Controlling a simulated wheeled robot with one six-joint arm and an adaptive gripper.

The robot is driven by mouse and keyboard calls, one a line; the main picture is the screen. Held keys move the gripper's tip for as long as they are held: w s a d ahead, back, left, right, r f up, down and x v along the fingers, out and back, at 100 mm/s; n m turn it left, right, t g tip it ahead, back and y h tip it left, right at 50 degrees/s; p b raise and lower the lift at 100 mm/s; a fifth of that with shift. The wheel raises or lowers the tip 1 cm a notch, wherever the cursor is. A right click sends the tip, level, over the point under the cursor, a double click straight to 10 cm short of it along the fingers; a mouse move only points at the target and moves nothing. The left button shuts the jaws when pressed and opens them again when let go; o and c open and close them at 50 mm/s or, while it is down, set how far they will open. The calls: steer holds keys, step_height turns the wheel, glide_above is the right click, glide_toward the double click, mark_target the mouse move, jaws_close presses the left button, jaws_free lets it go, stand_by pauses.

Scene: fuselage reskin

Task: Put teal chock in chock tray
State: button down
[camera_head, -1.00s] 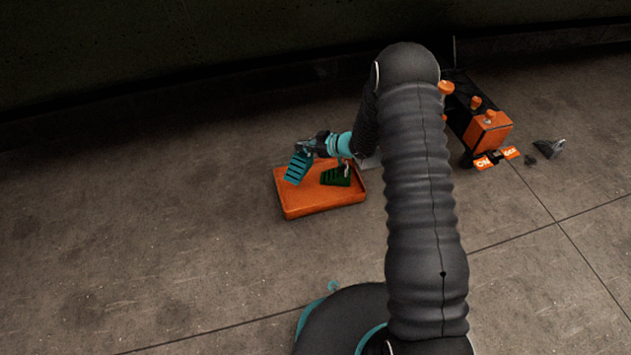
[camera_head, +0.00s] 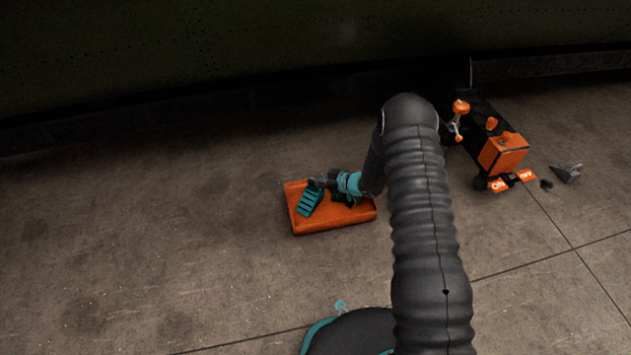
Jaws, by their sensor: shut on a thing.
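The teal chock (camera_head: 309,201), a ribbed wedge, is at the left part of the orange chock tray (camera_head: 335,226). My gripper (camera_head: 318,186) is shut on its upper end, and the chock hangs tilted over or inside the tray. I cannot tell whether it touches the tray floor.
An orange and black cart-like unit (camera_head: 503,153) with orange knobs stands at the right. Orange tags (camera_head: 513,181) and a small grey wedge (camera_head: 566,172) lie by it. The dark fuselage (camera_head: 200,60) spans the back. Floor left of the tray is clear.

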steer(key=shift+f, duration=0.15)
steer(key=c, duration=1.2)
jaws_free()
